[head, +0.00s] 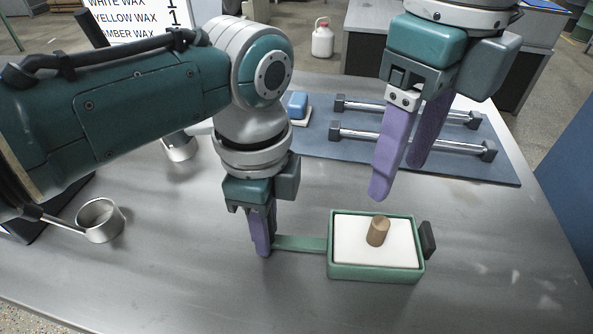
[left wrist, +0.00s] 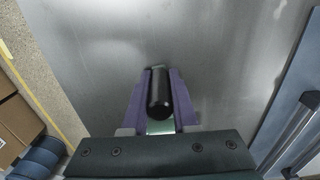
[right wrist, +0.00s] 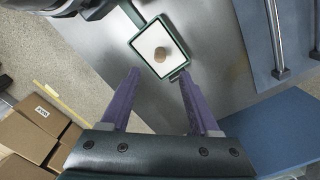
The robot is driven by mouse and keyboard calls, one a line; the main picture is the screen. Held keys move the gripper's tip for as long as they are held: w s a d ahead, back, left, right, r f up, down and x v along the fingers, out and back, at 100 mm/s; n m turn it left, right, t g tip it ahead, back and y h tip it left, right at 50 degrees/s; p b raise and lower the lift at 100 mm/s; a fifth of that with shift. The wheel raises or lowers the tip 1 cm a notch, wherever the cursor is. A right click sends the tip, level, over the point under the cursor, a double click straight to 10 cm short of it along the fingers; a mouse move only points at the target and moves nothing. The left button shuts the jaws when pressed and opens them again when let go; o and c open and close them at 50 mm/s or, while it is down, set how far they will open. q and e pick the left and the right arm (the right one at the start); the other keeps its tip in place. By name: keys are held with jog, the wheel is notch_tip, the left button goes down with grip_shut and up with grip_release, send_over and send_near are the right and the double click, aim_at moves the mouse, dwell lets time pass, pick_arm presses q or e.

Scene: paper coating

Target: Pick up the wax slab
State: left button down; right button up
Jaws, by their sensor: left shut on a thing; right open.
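A white slab (head: 350,241), which looks like the wax slab, lies flat inside a green tray (head: 375,272); a brown knob (head: 378,231) stands on its top. The slab (right wrist: 152,38) also shows in the right wrist view. My left gripper (head: 262,248) is shut on the tray's handle (head: 302,243), left of the tray; in the left wrist view its dark round grip (left wrist: 159,95) sits between the fingers. My right gripper (head: 397,182) is open and empty, above the tray and apart from the knob.
A blue mat (head: 440,168) with two metal bars (head: 410,141) lies at the back right. A blue block (head: 298,104) on a white base sits at its left end. A metal cup (head: 100,222) stands at the left. The front of the table is clear.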

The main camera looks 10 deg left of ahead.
jog(key=m, duration=0.2)
send_over(381, 221)
jog(key=s, duration=0.1)
jog(key=shift+t+y, duration=0.3)
jog(key=shift+t, duration=0.1)
notch_tip(381, 221, down, 4)
jog(key=shift+f, duration=0.1)
jog(key=f, duration=0.4)
jog(key=w+f, duration=0.1)
jog(key=shift+f, duration=0.4)
grip_shut()
